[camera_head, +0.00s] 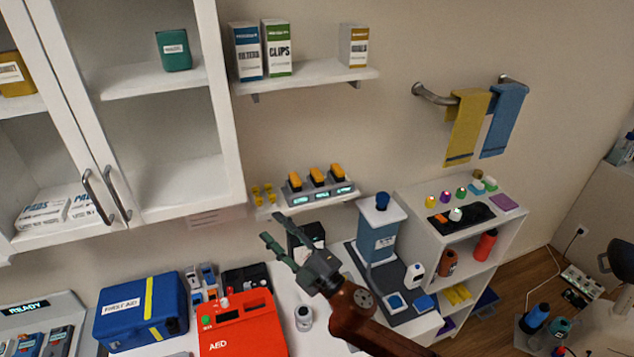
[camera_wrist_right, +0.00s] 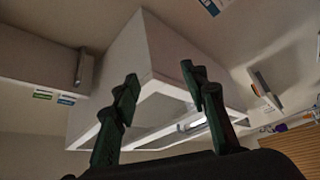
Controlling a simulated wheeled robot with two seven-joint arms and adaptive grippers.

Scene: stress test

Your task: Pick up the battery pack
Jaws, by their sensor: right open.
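I cannot tell for certain which thing is the battery pack. Several orange-and-black blocks (camera_head: 318,177) stand in a grey dock with lit displays on the low wall shelf; they look like battery packs. A black box with a white label (camera_head: 314,236) stands behind my right gripper, partly hidden by it. My right gripper (camera_head: 272,230) is open and empty, pointing up and left, below the dock in the picture. My left gripper is not in view.
A red AED case (camera_head: 245,328) and a blue first aid case (camera_head: 140,312) stand on the counter at left. White wall cabinets (camera_head: 165,80) hang at upper left.

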